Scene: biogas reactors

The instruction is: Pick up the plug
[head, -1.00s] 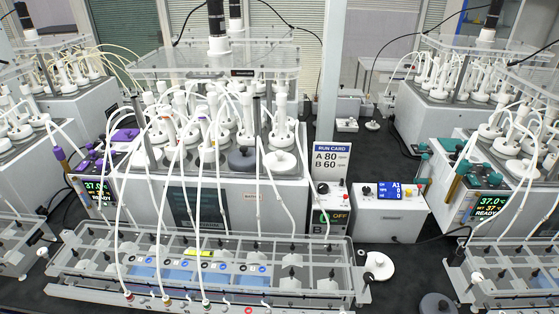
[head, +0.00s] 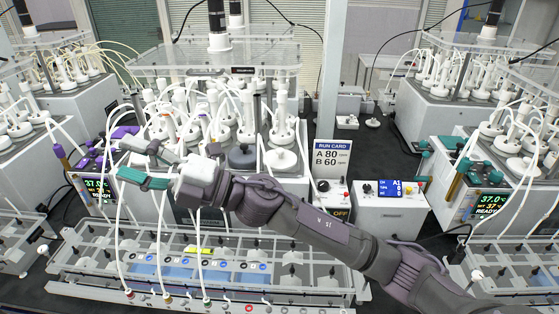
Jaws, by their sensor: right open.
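I cannot tell for certain which piece is the plug. A dark grey plug-like stopper (head: 243,157) sits on top of the middle reactor unit, beside a white one (head: 281,160). My right gripper (head: 128,160) is open and empty, with one teal finger and one grey finger pointing left. In the picture it lies over the left front of the middle reactor unit, to the left of both stoppers. My right arm hides the bench right of the front rack, where a white and a dark grey round piece showed earlier. My left gripper is not in view.
Thin white tubes rise from the clear front rack (head: 70,262) and pass close to my right gripper. A run card (head: 332,158) and a control box (head: 390,209) stand to the right. Similar reactors stand on both sides.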

